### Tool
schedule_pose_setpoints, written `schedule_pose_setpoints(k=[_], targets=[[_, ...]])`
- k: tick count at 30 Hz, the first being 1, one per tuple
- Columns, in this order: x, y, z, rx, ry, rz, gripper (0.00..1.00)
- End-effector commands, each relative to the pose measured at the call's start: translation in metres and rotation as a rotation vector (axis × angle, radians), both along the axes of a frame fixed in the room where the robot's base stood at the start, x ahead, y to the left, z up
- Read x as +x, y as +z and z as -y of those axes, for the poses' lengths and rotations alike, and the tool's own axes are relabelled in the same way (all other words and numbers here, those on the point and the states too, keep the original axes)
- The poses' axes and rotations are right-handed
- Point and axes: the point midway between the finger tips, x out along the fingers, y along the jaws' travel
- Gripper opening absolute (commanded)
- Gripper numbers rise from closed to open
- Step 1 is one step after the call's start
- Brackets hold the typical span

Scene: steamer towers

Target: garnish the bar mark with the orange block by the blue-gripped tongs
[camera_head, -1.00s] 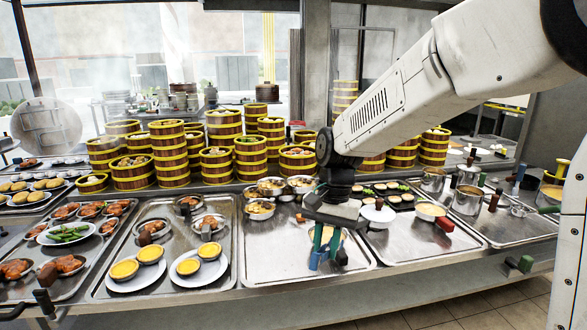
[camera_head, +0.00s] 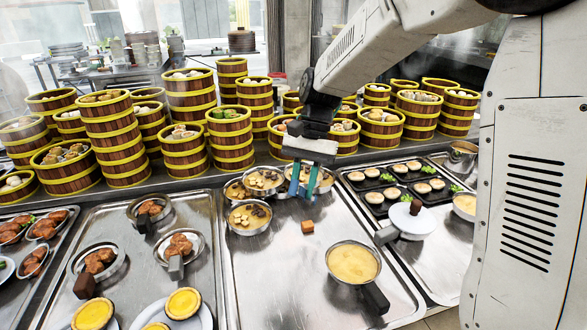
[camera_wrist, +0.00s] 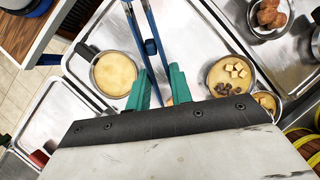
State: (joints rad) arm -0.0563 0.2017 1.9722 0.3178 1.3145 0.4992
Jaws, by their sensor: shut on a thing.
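The orange block (camera_head: 307,227) is a small cube lying on the middle metal tray in the head view. My gripper (camera_head: 305,186) is above the back of that tray, behind the block in the picture, beside the bowls. Its green fingers are closed on the blue-gripped tongs (camera_head: 303,176), which also show between the fingers in the wrist view (camera_wrist: 150,47). A bit of orange shows between the fingers in the wrist view (camera_wrist: 170,101); most of it is hidden. The tongs' tips look apart from the block in the head view. I cannot make out the bar mark.
A custard pan (camera_head: 353,262) stands to the block's front right. Bowls (camera_head: 249,217) stand to its left and behind. A white lid (camera_head: 412,221) lies on the right. Steamer towers (camera_head: 229,140) line the back shelf. The tray's front left (camera_head: 265,290) is bare.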

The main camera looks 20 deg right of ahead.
Motion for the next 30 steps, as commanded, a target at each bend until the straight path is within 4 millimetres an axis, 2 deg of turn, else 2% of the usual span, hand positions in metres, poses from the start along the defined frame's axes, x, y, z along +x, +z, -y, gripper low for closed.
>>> schedule_pose_setpoints(k=[16,29,30], targets=[[-0.003,0.003,-0.007,0.003,0.010,-0.003,0.00],[-0.003,-0.038,-0.006,0.003,0.006,-0.005,0.00],[-0.002,-0.039,-0.005,0.003,0.007,-0.003,0.21]])
